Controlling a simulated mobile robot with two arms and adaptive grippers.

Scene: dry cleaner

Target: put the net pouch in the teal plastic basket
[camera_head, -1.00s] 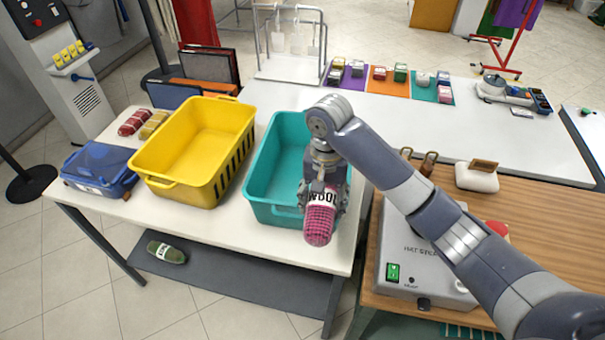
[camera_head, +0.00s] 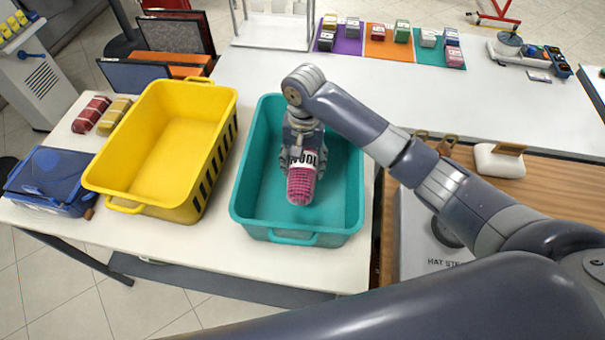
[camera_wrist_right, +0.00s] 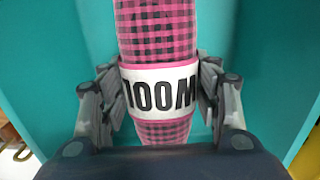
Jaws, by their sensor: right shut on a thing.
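The net pouch (camera_head: 301,188) is a pink-and-black checked roll with a white band reading WOOL. My right gripper (camera_head: 302,163) is shut on it around the band, pointing down. In the right wrist view the pouch (camera_wrist_right: 155,35) lies between the two fingers (camera_wrist_right: 158,95). The teal plastic basket (camera_head: 345,200) stands on the white table and looks otherwise empty. The pouch is within the basket's opening, with teal walls (camera_wrist_right: 50,60) on both sides in the wrist view. I cannot tell whether it touches the basket floor. My left gripper is not in view.
A yellow basket (camera_head: 165,150) stands close on the left, with a blue lidded box (camera_head: 50,180) beyond it. Red (camera_head: 91,114) and yellow (camera_head: 114,115) rolls lie behind. A wooden counter with a steamer (camera_head: 420,240) is on the right.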

